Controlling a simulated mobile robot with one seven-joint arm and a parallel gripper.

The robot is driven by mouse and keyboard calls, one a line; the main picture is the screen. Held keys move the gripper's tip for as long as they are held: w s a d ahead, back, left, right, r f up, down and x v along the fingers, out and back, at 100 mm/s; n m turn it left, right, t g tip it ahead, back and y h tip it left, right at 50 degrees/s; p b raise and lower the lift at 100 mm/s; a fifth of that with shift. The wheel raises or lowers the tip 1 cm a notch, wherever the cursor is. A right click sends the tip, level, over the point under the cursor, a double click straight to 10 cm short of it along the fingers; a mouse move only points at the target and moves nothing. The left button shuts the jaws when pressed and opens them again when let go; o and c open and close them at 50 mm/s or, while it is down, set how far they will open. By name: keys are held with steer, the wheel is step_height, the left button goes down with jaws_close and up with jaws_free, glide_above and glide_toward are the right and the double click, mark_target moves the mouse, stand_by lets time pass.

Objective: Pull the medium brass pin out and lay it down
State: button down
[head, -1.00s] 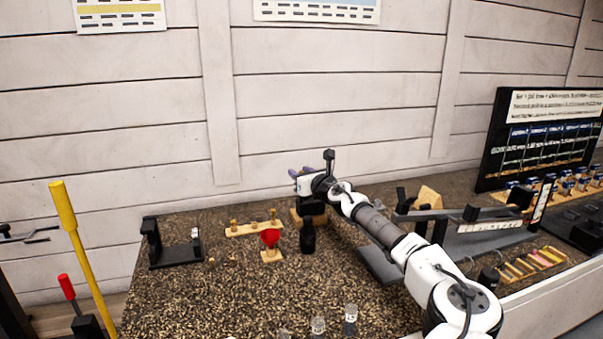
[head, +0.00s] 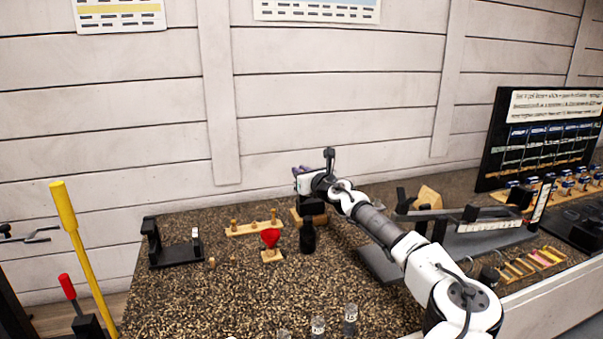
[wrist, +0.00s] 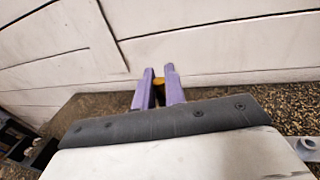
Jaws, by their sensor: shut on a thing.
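My gripper (wrist: 159,88) has purple fingers pointing away toward the wall. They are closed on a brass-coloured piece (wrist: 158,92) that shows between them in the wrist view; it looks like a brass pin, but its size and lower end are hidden. In the head view my gripper (head: 298,171) is at the back of the bench, above a wooden block (head: 296,216) partly hidden by my wrist and a black bottle. Whether the held piece still touches anything below cannot be told.
A black stand (head: 176,257) is farther left. The speckled bench (head: 220,300) is mostly clear at front left.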

steer(key=shift+r+p, duration=1.65)
steer(key=shift+r, duration=0.45)
